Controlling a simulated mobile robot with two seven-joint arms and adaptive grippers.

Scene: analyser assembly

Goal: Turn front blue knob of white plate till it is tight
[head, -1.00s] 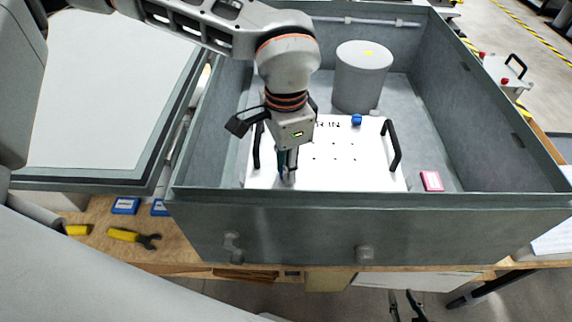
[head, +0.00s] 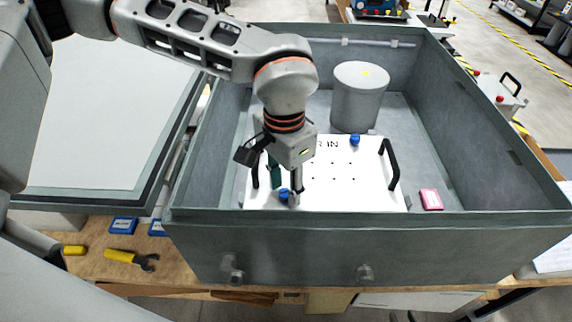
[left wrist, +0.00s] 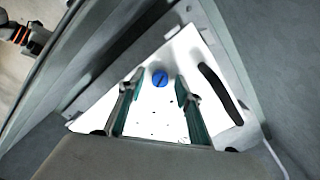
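The white plate (head: 340,190) lies flat inside the grey box, with two black handles and lettering. The front blue knob (head: 284,194) is near the plate's front edge, and a second blue knob (head: 355,140) is near its back edge. My left gripper (head: 285,190) points down over the front knob. In the left wrist view the left gripper (left wrist: 156,88) is open, its two fingers apart, with the front blue knob (left wrist: 160,78) showing in the gap near the tips, apart from both fingers.
Grey box walls (head: 360,245) surround the plate. A grey cylinder (head: 358,95) stands behind it and a pink block (head: 431,199) lies to its right. The open lid (head: 95,110) is at left. A yellow-handled tool (head: 125,257) lies on the wooden bench.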

